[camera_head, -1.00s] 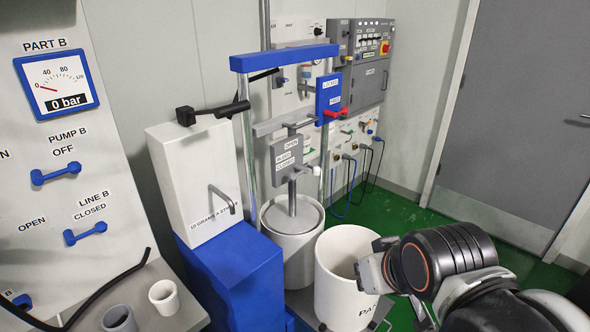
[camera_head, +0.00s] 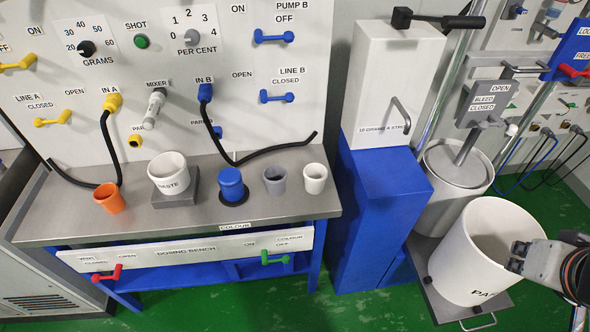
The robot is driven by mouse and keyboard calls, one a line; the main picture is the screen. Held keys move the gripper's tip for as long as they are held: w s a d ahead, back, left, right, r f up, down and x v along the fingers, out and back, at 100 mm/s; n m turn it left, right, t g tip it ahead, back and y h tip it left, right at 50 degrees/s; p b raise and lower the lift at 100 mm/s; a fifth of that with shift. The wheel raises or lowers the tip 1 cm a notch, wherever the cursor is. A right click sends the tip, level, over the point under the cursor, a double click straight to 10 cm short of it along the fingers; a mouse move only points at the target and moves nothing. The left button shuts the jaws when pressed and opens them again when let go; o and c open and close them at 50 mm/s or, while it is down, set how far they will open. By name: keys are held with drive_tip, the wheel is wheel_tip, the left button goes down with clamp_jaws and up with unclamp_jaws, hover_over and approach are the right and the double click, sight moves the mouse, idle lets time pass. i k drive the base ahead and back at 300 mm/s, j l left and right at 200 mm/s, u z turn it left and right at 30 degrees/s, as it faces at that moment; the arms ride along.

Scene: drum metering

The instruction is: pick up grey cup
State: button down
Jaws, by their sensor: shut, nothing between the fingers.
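My gripper (camera_head: 518,256) is at the far right of the view, shut and empty. It appears over or beside the right rim of the white drum (camera_head: 468,262), well to the right of the bench and the grey cup. Whether it touches the drum I cannot tell.
On the bench also stand an orange cup (camera_head: 109,198) and a white WASTE cup (camera_head: 168,175). Black hoses (camera_head: 262,160) hang behind the cups. A white box (camera_head: 385,85) on a blue stand (camera_head: 375,215) rises between the bench and the drum.

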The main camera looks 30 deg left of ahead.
sight(275, 176)
drive_tip(key=u, duration=1.55)
